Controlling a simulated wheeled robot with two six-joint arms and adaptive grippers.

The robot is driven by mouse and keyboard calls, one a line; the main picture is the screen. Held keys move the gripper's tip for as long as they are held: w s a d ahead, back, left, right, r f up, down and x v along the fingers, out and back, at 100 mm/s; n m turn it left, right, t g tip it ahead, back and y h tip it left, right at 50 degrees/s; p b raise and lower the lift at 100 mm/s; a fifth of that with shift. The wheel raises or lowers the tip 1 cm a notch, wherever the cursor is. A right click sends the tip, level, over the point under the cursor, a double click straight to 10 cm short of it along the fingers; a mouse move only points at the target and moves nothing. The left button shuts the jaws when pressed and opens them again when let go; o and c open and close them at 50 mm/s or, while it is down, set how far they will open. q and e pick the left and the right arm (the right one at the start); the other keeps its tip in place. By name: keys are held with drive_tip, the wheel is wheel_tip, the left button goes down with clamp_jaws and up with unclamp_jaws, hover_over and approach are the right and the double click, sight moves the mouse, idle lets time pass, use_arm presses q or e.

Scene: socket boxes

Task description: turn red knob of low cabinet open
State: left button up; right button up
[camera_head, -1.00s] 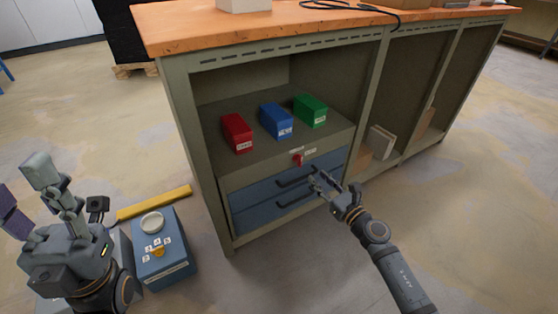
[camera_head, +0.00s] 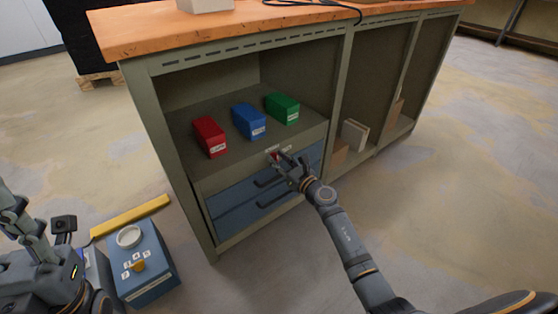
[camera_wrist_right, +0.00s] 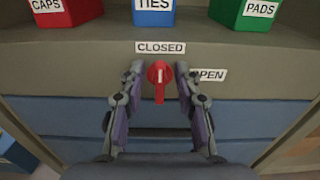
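The red knob (camera_wrist_right: 160,78) sits on the cabinet's front strip, above the blue drawers. In the head view the right gripper (camera_head: 290,163) largely covers the knob.
The low cabinet (camera_head: 160,140) holds a red box (camera_head: 209,137), a blue box (camera_head: 249,121) and a green box (camera_head: 283,108) on its shelf. Two blue drawers (camera_head: 235,205) are below. A blue box with a yellow knob (camera_head: 142,265) stands on the floor at left.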

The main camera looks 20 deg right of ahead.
clamp_jaws()
